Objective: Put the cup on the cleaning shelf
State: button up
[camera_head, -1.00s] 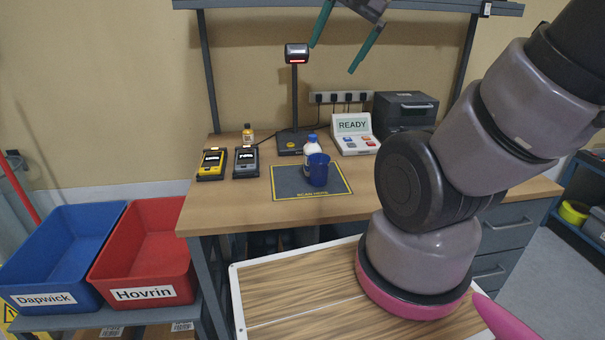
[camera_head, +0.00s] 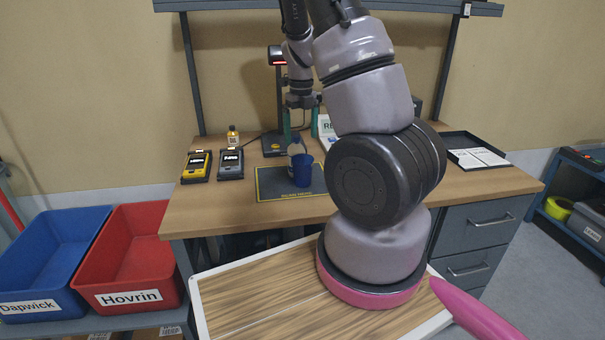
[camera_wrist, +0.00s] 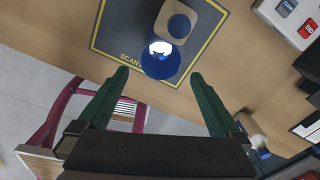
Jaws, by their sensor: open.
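In the wrist view the cup (camera_wrist: 160,66) shows from above, close to the bottle (camera_wrist: 188,22). My gripper (camera_head: 300,122) is open and empty, pointing down above and behind the cup and bottle. In the wrist view its green fingers (camera_wrist: 160,78) are spread to either side of the cup, not touching it. A blue shelf unit (camera_head: 575,160) at the right edge bears a small label, too small to read surely.
The scan mat (camera_head: 268,183) has a yellow border. A scanner post (camera_head: 280,90), two handheld devices (camera_head: 197,165), and a small amber bottle (camera_head: 233,136) stand nearby. A black tray (camera_head: 462,143) is at right. Blue (camera_head: 38,262) and red (camera_head: 125,262) bins stand left.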

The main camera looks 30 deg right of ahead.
aim_at(303, 162)
jog(key=f, duration=1)
jog(key=shift+s+d, duration=0.15)
jog(key=shift+s, duration=0.15)
jog(key=c, duration=1.2)
